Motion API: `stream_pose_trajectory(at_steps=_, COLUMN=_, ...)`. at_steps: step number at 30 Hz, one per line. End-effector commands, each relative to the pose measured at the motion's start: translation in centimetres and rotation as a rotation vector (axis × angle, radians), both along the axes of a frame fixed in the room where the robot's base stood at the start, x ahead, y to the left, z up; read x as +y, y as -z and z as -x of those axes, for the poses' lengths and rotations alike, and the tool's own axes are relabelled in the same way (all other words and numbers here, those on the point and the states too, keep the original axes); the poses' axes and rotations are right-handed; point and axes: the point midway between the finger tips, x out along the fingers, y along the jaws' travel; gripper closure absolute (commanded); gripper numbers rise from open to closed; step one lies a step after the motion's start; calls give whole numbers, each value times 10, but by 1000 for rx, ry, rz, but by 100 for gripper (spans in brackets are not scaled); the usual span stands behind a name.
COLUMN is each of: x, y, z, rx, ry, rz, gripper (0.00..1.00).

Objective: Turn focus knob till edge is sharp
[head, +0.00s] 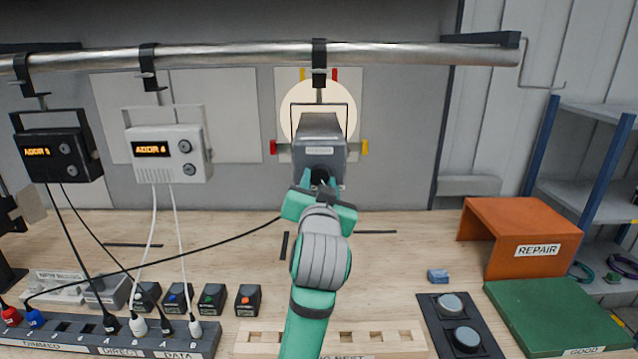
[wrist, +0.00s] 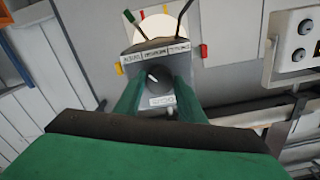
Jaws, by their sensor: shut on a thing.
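The grey spotlight (head: 320,132) hangs from the overhead pipe and faces the back wall. A pale round light patch (head: 291,104) lies on the wall panel behind it, partly hidden by the lamp; I cannot tell how sharp its edge is. In the wrist view, the dark round focus knob (wrist: 160,88) with a white pointer mark sits on the lamp's rear face (wrist: 150,55), under a row of small labels. My gripper (head: 319,182) is at this rear face. Its two green fingers (wrist: 158,98) are shut on the knob, one on each side.
Coloured marks, red (head: 334,74) and yellow (head: 365,147) among them, ring the light patch. Black (head: 60,148) and white (head: 168,152) boxes hang left, their cables running to a socket strip (head: 95,342). An orange REPAIR stand (head: 520,225) and green GOOD tray (head: 555,315) sit right.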

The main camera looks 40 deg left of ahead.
Motion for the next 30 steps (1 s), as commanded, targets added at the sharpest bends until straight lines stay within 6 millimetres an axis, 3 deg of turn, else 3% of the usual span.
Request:
stream_pose_trajectory(at_steps=2, x=-1, y=0, z=0, rx=1, ry=2, rz=0, gripper=86)
stream_pose_trajectory(at_steps=3, x=-1, y=0, z=0, rx=0, ry=2, rz=0, gripper=62)
stream_pose_trajectory(at_steps=5, x=-1, y=0, z=0, rx=-1, ry=2, rz=1, gripper=47)
stream_pose_trajectory(at_steps=6, x=-1, y=0, z=0, rx=-1, ry=2, rz=1, gripper=45)
stream_pose_trajectory(at_steps=17, x=-4, y=0, z=4, rx=-2, ry=1, rz=1, gripper=45)
stream_pose_trajectory(at_steps=30, x=-47, y=-1, z=63, rx=-3, ry=2, rz=0, gripper=45)
